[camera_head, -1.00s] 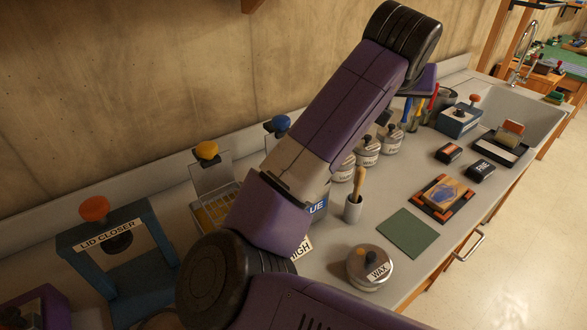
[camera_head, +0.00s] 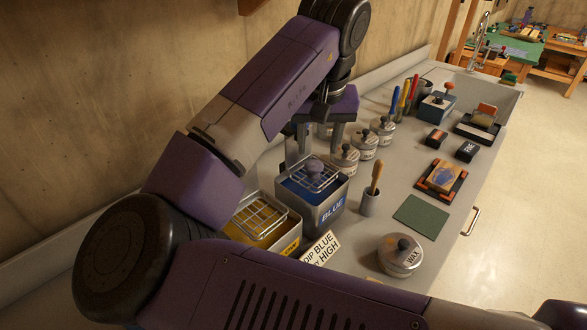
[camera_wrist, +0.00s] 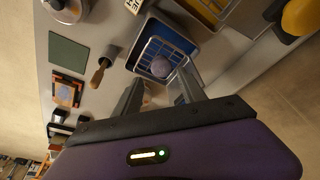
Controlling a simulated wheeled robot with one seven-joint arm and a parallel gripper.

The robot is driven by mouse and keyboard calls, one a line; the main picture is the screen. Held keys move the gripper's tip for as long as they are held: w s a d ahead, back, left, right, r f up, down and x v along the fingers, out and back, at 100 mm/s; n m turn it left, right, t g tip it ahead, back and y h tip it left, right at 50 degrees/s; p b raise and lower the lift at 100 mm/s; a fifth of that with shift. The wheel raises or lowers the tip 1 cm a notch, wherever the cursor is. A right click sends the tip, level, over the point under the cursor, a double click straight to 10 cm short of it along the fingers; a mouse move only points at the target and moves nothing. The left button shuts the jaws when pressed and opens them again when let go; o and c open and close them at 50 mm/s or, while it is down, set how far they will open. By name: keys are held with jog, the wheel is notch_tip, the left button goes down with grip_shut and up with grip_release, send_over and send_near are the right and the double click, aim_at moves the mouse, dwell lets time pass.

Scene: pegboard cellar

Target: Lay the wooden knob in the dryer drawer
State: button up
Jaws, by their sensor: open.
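A rounded grey-purple knob (camera_head: 314,168) sits on the wire rack in the blue tank (camera_head: 331,207). I take it to be the wooden knob, though no bare wood shows. It also shows in the wrist view (camera_wrist: 160,67), lying between and beyond my fingertips. My gripper (camera_head: 320,141) is open, pointing down above the tank, with no object between its fingers. The gripper's two fingers also show in the wrist view (camera_wrist: 162,80), apart and on either side of the knob. I cannot make out a dryer drawer in either view.
A yellow tank (camera_head: 262,222) with a wire rack stands beside the blue one. A sign (camera_head: 321,249), a brush in a cup (camera_head: 371,198) and a wax tin (camera_head: 400,255) are close by. Lidded tins (camera_head: 365,144) stand behind. The green mat (camera_head: 421,212) is bare.

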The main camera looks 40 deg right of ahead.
aim_at(315, 165)
jog(key=shift+w+p+x, duration=0.1)
jog(key=shift+p+x, duration=0.1)
jog(key=shift+x, duration=1.7)
jog(key=shift+w+p+x, duration=0.15)
jog(key=shift+x, duration=1.75)
jog(key=shift+d, duration=0.1)
grip_shut()
jog(key=shift+r, duration=0.1)
